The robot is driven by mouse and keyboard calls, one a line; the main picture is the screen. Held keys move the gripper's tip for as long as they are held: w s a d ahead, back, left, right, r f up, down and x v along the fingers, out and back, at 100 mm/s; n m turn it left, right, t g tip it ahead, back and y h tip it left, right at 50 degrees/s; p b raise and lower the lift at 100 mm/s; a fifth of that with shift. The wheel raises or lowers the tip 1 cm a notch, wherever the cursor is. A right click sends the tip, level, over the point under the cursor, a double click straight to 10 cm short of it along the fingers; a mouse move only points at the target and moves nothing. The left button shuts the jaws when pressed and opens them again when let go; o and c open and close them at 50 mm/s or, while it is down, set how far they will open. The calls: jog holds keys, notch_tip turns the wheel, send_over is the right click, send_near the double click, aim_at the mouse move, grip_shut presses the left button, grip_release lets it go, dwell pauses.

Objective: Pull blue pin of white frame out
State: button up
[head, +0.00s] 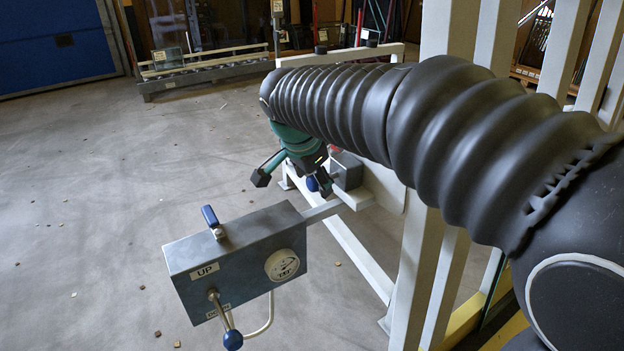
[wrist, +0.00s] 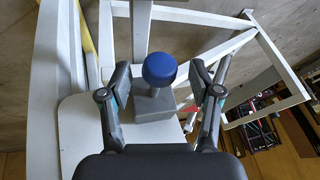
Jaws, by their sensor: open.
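The blue pin has a round blue knob (wrist: 159,68) on a grey block (wrist: 155,106), fixed to a white plate (wrist: 82,125) of the white frame (wrist: 57,60). In the head view the knob (head: 312,184) shows small beside the grey block (head: 347,171), partly behind my gripper (head: 292,181). My gripper is open, with one finger (wrist: 117,90) left of the knob and the other (wrist: 205,90) right of it. Gaps show on both sides, and nothing is held. How deep the fingertips reach relative to the knob is hard to tell.
A grey control box (head: 240,258) with UP and DOWN labels, a gauge and a blue-knobbed lever stands close below my arm. White frame posts (head: 490,45) rise at the right. The concrete floor (head: 90,200) at left is mostly clear.

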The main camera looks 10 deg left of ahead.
jog(key=v, duration=1.1)
jog(key=shift+r, duration=0.2)
jog(key=shift+s+a, duration=0.1)
jog(key=s+d+f+n+g+y, duration=0.1)
jog(key=s+d+f+n, duration=0.45)
jog(key=f+n, duration=0.45)
jog(key=s+d+f+m, duration=0.1)
jog(key=s+d, duration=0.4)
jog(key=d, duration=0.7)
jog(key=s+d+f+m+t, duration=0.1)
jog(key=s+d+f, duration=0.2)
jog(key=d, duration=0.9)
jog(key=shift+s+m+t+p, duration=0.3)
jog(key=shift+s+m+p, duration=0.1)
jog(key=shift+s, duration=1.3)
jog(key=shift+f, duration=0.1)
